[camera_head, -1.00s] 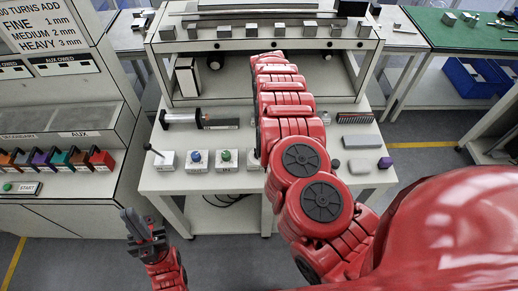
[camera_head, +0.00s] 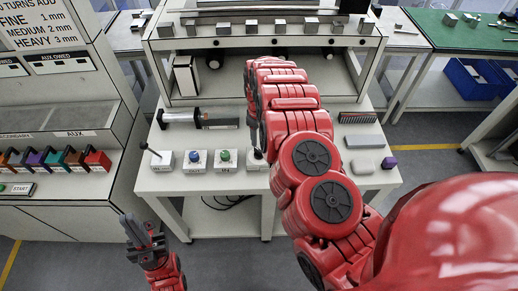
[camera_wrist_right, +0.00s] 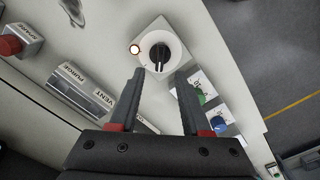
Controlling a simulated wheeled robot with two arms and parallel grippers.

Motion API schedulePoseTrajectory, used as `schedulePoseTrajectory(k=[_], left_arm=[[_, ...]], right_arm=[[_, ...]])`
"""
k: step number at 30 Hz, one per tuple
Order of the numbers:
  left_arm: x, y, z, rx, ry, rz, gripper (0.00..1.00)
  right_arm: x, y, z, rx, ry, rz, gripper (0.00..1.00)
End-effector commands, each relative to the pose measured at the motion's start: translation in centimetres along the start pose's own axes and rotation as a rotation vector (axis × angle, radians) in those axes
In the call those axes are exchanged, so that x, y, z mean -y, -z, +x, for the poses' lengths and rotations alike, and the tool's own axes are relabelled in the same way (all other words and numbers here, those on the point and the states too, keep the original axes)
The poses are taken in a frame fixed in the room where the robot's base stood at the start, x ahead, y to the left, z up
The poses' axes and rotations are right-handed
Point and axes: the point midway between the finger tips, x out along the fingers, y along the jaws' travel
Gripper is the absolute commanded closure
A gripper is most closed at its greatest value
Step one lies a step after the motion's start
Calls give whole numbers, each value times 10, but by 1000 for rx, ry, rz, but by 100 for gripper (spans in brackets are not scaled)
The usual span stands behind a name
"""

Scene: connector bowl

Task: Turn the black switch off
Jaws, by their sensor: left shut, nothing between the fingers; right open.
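The black switch (camera_wrist_right: 160,52) is a rotary knob on a white box, with a lit lamp (camera_wrist_right: 135,49) beside it. In the head view its box (camera_head: 256,166) is largely hidden by my right arm. My right gripper (camera_wrist_right: 159,80) is open and empty, its two fingers pointing at the knob with the knob just beyond the fingertips, between their lines. I cannot tell whether they touch it. In the head view only a dark part of the right gripper shows beside the arm. My left gripper (camera_head: 147,240) is shut and empty, low in front of the table.
Left of the switch stand boxes with a green knob (camera_head: 224,156), a blue knob (camera_head: 194,157) and a lever (camera_head: 157,158). A red button (camera_wrist_right: 10,45) and PURGE and VENT labels (camera_wrist_right: 85,90) show in the wrist view. A grey block (camera_head: 364,167) lies at right.

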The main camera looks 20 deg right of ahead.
Motion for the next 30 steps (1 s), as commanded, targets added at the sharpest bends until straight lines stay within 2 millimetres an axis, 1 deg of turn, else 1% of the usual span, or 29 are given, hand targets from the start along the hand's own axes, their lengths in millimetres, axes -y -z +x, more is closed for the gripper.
schedulePoseTrajectory(k=[1, 9, 12, 15, 21, 30], left_arm=[[0, 1, 6, 0, 0, 0, 100], [1, 3, 16, 0, 0, 0, 100], [1, 2, 15, 0, 0, 0, 100], [1, 3, 15, 0, 0, 0, 100], [1, 3, 15, 0, 0, 0, 100], [1, 3, 15, 0, 0, 0, 100]], right_arm=[[0, -2, 6, 5, -1, -1, 52], [0, -2, 41, 3, -3, -1, 52], [-3, 0, 52, -2, -7, 1, 52], [-2, -1, 61, 2, -5, 0, 52], [-1, -1, 71, 1, -2, 0, 52], [0, 0, 73, -2, -1, -1, 52]])
